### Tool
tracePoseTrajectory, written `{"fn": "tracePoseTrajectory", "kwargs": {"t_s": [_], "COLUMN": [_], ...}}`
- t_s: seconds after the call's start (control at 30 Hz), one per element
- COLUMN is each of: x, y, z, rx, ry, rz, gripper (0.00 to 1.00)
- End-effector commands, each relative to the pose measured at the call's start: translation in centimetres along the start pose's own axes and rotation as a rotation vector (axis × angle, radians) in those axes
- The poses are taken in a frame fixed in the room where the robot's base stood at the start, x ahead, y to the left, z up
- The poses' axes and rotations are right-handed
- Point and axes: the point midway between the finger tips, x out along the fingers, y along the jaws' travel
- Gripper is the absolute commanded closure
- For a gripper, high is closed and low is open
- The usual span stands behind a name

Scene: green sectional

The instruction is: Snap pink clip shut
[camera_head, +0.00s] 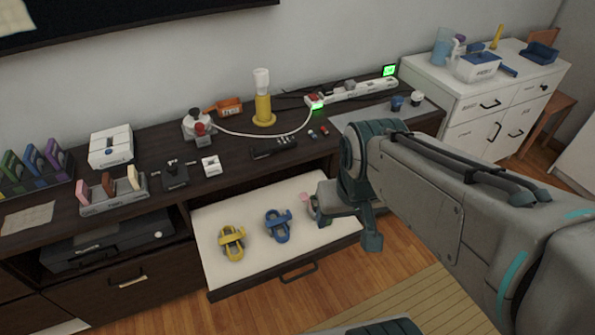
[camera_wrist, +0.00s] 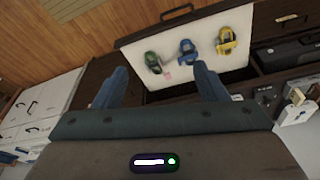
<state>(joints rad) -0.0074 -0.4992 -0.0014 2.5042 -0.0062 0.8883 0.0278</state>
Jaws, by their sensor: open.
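A small pink piece (camera_head: 304,198) shows in the open white drawer (camera_head: 255,209), just left of my gripper. In the wrist view, the pink piece (camera_wrist: 167,75) lies beside a green clip (camera_wrist: 153,63). It is too small to tell whether it is the pink clip or whether it is open. My gripper (camera_head: 350,218) is above the right end of the drawer, open and empty. In the wrist view, its fingers (camera_wrist: 160,78) are spread wide, with the green clip and pink piece seen between and beyond them. My gripper partly hides the green clip in the head view.
A blue clip (camera_head: 278,226) and a yellow clip (camera_head: 231,242) lie left of the pink piece in the drawer. A stand (camera_head: 112,199) holds pink, brown and beige upright pieces on the dark cabinet. The drawer's front strip is bare.

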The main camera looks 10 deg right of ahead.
Motion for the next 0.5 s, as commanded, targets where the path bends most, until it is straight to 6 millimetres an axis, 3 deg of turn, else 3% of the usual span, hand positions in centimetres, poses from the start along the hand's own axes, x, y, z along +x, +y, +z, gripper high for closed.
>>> {"fn": "tracePoseTrajectory", "kwargs": {"t_s": [0.03, 0.2, 0.23, 0.5], "x": [0.1, 1.3, 1.7, 7.0], "y": [0.0, -0.2, -0.2, -1.9], "z": [-0.1, -1.6, -2.1, -8.8], "rx": [-0.001, -0.022, -0.03, -0.117], "ry": [-0.001, -0.023, -0.031, -0.108], "rz": [0.001, 0.02, 0.027, 0.12], "gripper": [0.49, 0.97, 1.0, 1.0]}}
